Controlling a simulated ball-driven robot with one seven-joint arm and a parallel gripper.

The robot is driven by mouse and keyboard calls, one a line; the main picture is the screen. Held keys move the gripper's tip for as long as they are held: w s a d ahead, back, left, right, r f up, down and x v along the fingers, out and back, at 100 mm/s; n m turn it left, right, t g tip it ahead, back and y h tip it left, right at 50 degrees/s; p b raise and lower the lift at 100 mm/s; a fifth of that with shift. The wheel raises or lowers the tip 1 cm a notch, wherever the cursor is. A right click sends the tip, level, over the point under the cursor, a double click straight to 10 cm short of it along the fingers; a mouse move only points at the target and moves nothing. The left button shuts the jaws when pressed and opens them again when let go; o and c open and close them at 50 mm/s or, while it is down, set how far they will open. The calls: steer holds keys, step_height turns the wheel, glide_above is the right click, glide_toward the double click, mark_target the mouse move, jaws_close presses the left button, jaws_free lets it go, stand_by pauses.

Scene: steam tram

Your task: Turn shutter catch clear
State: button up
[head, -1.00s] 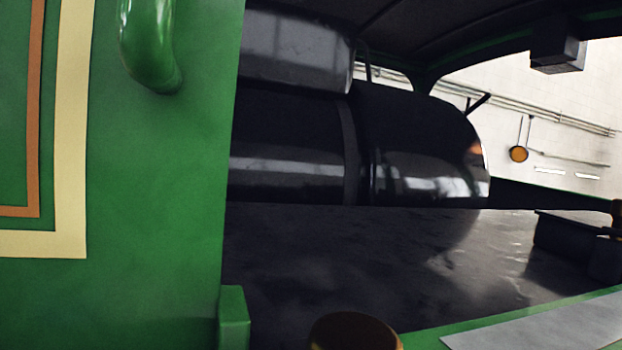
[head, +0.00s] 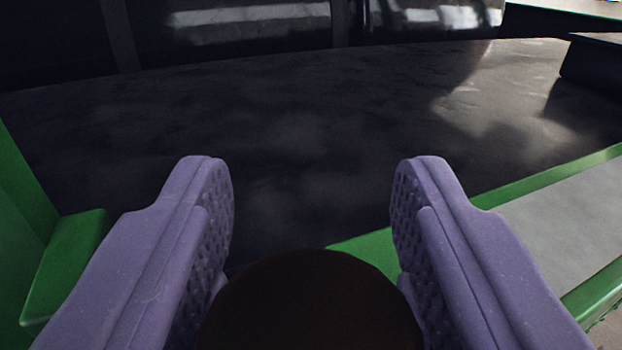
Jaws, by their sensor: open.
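My gripper (head: 312,185) is open, with its two purple, dimpled fingers spread apart. A large dark brown, round-topped thing (head: 310,305) fills the bottom middle of the view, between the lower parts of the fingers. Its lower part is cut off by the frame edge. I cannot tell whether it is the shutter catch or its knob, nor whether a finger touches it. No other shutter catch can be made out.
A dark, dull flat surface (head: 300,130) spreads ahead, with a shiny black cylindrical body (head: 240,28) behind it. A green post (head: 65,260) stands at left. A green-edged grey ledge (head: 570,225) runs along the right. A dark box (head: 595,70) is at far right.

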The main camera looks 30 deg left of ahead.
steer(key=c, duration=0.7)
steer(key=shift+h, duration=0.3)
steer(key=shift+m+t+h, duration=0.4)
steer(key=shift+m, duration=0.1)
steer(key=shift+d+m+t+h, duration=0.1)
steer(key=shift+m+t+h, duration=0.4)
steer(key=shift+h, duration=0.4)
steer(key=m+h+b, duration=0.2)
steer(key=h, duration=0.1)
steer(key=shift+d+f+t, duration=0.15)
steer(key=shift+f+t, duration=0.05)
steer(key=shift+t, duration=0.1)
steer(key=m+h+b, duration=0.1)
steer(key=h+b, duration=0.1)
steer(key=shift+d+m+b, duration=0.1)
steer(key=shift+m+b, duration=0.2)
steer(key=shift+b, duration=0.1)
steer(key=shift+d+r+m+h+b, duration=0.1)
steer(key=shift+r+m+h+b, duration=0.15)
steer(key=shift+h+b, duration=0.25)
